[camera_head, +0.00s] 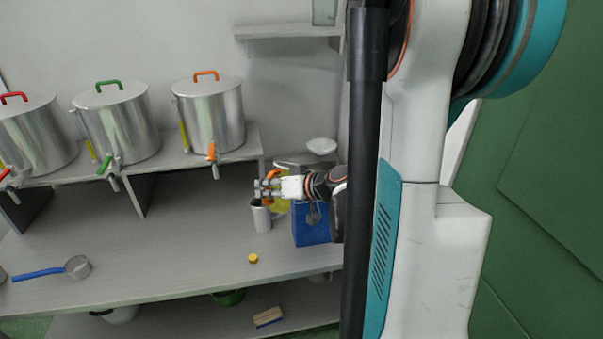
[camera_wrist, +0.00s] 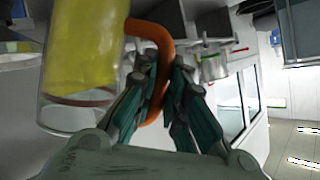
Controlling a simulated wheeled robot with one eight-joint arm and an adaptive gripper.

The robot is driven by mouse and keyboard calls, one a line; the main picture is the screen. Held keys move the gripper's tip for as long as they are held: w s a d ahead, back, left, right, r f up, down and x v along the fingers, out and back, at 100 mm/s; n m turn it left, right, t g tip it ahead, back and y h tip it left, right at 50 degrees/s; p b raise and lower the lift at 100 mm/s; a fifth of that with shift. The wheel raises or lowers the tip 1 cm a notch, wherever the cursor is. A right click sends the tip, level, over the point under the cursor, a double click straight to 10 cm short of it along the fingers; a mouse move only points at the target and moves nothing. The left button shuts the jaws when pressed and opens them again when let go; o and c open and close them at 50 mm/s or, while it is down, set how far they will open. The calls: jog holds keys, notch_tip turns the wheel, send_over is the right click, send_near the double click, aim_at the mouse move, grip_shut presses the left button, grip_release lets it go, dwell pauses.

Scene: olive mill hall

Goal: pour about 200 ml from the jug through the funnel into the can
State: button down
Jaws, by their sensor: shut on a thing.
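The jug is clear with yellow liquid (camera_wrist: 85,45) and an orange handle (camera_wrist: 150,30). In the wrist view my gripper (camera_wrist: 165,95) is shut on this handle, a finger on each side. In the head view my gripper (camera_head: 268,190) holds the jug (camera_head: 281,206) above the bench, partly hidden; its tilt is hard to tell. A blue can (camera_head: 310,228) stands on the bench just right of the jug, partly behind my arm. I cannot clearly make out the funnel; a white, shallow, bowl-like thing (camera_head: 321,146) shows behind my wrist.
A metal cup (camera_head: 262,219) stands just below my gripper. A small yellow cap (camera_head: 253,258) lies on the bench (camera_head: 180,240). Steel drums (camera_head: 208,115) with taps line the raised shelf.

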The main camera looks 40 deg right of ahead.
aim_at(276, 171)
jog(key=shift+w+d+r+m, duration=0.1)
jog(key=shift+d+r+m, duration=0.2)
jog(key=shift+d+r, duration=0.1)
jog(key=shift+d+r+m+y+p, duration=0.1)
jog(key=shift+d+m+y+p, duration=0.2)
jog(key=shift+d+y+p, duration=0.1)
jog(key=shift+w+d+r, duration=0.15)
jog(key=shift+d, duration=0.1)
jog(key=shift+d+r+m+y+p, duration=0.2)
jog(key=shift+r+m+y+p, duration=0.2)
jog(key=shift+r+p, duration=0.2)
jog(key=shift+d+r+m+p, duration=0.2)
jog(key=shift+r+m+p, duration=0.1)
jog(key=shift+r+p, duration=0.1)
jog(key=shift+w+d+m+y, duration=0.15)
jog(key=shift+d+m+y, duration=0.15)
jog(key=shift+m+y, duration=0.3)
dwell(0.9)
jog(key=shift+w+d+r+m+y+p, duration=0.1)
jog(key=shift+d+r+m+y+p, duration=0.1)
jog(key=shift+r+p, duration=0.15)
jog(key=shift+d+r+m+y+p, duration=0.15)
jog(key=shift+r+m+y+p, duration=0.05)
jog(key=shift+r, duration=0.25)
dwell(1.2)
